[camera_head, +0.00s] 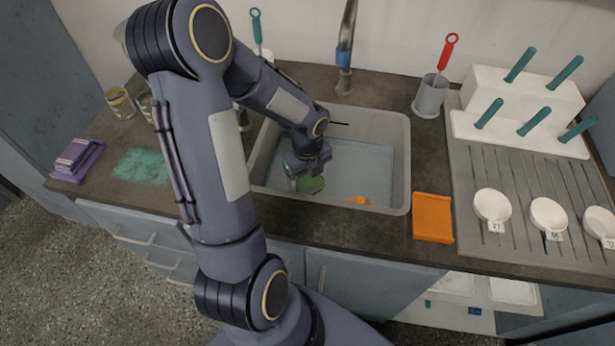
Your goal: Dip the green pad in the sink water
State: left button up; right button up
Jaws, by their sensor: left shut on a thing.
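The green pad (311,184) is in the sink (398,150), in the left part of the basin. My left gripper (307,171) is shut on the pad and points down into the basin. The pad is at or just above the pale blue water (362,170); I cannot tell whether it touches it. The gripper hides part of the pad. My right gripper does not show.
The faucet (346,45) rises behind. A grey cup (430,97) with a red-handled tool, a white rack (525,95) and several white scoops (492,205) stand right. Purple blocks (77,155) lie left.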

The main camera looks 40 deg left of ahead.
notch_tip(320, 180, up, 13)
jog(key=p, duration=1.2)
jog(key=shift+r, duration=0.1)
